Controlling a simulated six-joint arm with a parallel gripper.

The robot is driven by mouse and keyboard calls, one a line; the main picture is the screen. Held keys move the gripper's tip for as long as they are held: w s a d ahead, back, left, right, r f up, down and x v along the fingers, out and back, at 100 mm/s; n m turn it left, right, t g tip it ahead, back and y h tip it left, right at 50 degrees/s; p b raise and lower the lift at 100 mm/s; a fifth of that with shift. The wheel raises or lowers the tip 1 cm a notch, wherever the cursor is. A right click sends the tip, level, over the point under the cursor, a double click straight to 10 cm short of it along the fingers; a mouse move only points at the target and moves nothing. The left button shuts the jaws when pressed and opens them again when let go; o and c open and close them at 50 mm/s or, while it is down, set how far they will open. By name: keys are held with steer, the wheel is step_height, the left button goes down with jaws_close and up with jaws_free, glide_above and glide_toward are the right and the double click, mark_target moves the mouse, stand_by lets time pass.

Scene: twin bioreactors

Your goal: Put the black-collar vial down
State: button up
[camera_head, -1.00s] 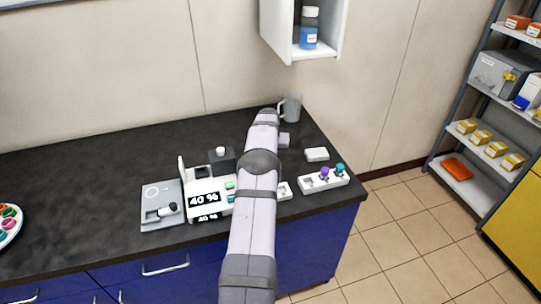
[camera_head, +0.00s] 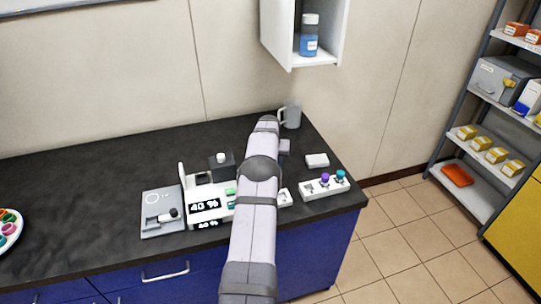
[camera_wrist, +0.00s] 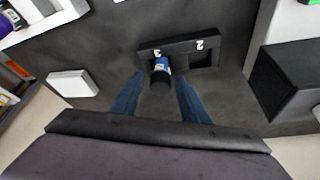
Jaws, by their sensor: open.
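The black-collar vial (camera_wrist: 161,69), with a blue body and a dark collar, shows in the wrist view at the left slot of a black two-slot holder (camera_wrist: 181,44). It appears upright, but how deep it sits I cannot tell. The holder's right slot looks empty. My gripper (camera_wrist: 160,98) is open, its two blue fingers on either side of the vial with visible gaps. In the head view my arm hides the vial, the holder and the gripper.
A white box (camera_head: 317,160) lies right of my arm, behind a white rack (camera_head: 325,186) with purple- and teal-capped vials. A grey mug (camera_head: 291,115) stands behind. The left countertop is largely clear.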

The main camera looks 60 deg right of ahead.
steer(key=b+v, duration=0.3)
steer(key=v, duration=0.9)
steer(key=w+a+n+y, duration=0.1)
steer(key=w+a, duration=0.3)
steer(key=a, duration=0.3)
steer(key=w+a+n, duration=0.2)
steer(key=w+a, duration=0.2)
steer(key=a, duration=0.3)
steer(key=w+a+n+y, duration=0.1)
steer(key=w+a, duration=0.3)
steer(key=a, duration=0.3)
steer(key=s+a+f+n+y, duration=0.15)
steer(key=a+n, duration=0.25)
steer(key=a, duration=1.6)
steer(key=s+a+f+n+g, duration=0.1)
steer(key=s+a+f+n, duration=0.1)
steer(key=s+a, duration=0.5)
steer(key=s+a+f+n, duration=0.3)
steer(key=s+a, duration=0.5)
steer(key=a, duration=0.2)
steer(key=shift+f+g, duration=0.15)
steer(key=shift+g, duration=0.25)
steer(key=shift+y, duration=0.25)
